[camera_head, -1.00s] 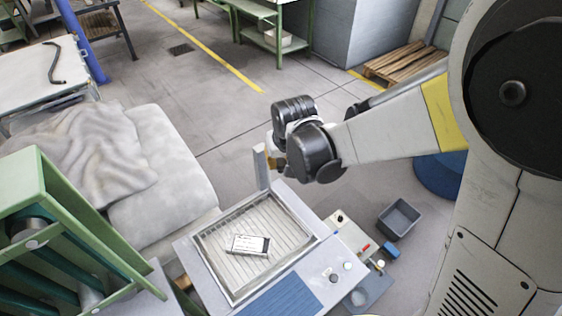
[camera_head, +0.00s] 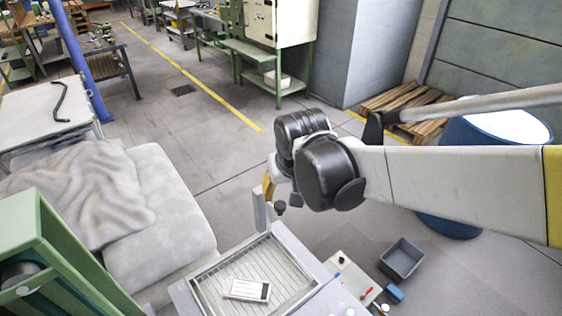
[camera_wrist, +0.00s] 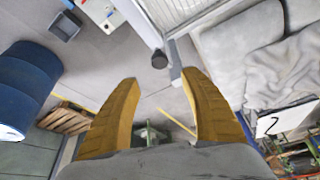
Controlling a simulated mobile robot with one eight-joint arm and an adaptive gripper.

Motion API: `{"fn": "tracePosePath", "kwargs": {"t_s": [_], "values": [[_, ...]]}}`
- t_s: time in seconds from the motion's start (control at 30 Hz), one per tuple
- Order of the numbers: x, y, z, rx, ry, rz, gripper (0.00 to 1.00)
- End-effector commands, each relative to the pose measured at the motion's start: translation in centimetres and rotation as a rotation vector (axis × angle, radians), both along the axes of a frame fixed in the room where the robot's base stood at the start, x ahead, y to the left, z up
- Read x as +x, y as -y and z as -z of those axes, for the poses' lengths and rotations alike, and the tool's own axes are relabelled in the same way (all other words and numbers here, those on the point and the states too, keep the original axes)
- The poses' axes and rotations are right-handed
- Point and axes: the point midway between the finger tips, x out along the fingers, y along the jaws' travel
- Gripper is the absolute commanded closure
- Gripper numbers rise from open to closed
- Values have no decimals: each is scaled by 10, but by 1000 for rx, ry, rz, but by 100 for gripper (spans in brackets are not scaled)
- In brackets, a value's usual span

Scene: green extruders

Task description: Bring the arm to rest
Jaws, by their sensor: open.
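My gripper (camera_wrist: 160,105) shows in the wrist view with its two yellow fingers spread apart and nothing between them. In the head view my gripper is mostly hidden behind my dark wrist joint; a bit of a yellow finger (camera_head: 268,187) shows at its left. My arm reaches in from the right edge, and the wrist is above and behind the far edge of a tray-topped grey unit (camera_head: 213,308). A white and black box (camera_head: 247,290) lies on the ribbed tray, apart from my gripper.
A thin grey post (camera_head: 261,210) stands close below my gripper. A cushioned surface with a crumpled cloth (camera_head: 75,190) is at left, a green frame (camera_head: 60,250) in front. A blue barrel (camera_head: 450,226) and wooden pallet (camera_head: 405,108) stand at right. A grey bin (camera_head: 401,260) is on the floor.

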Motion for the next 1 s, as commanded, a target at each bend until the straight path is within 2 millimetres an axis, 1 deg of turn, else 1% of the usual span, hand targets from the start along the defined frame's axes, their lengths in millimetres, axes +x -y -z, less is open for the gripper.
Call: {"fn": "tracePosePath", "kwargs": {"t_s": [0.03,0.1,0.2,0.53,0.63,0.67,0.77,0.87,0.9,1.0], "values": [[-3,1,-7,0,0,0,48],[-6,1,-15,0,0,0,48],[-9,2,-21,0,0,0,48],[-9,2,-23,0,1,0,48],[-14,9,-22,3,7,8,48],[-17,14,-21,4,11,14,48],[-34,39,-17,12,38,41,48],[-60,72,-8,19,81,79,48],[-72,84,-4,22,99,95,48],[-98,110,10,26,143,133,48]]}}
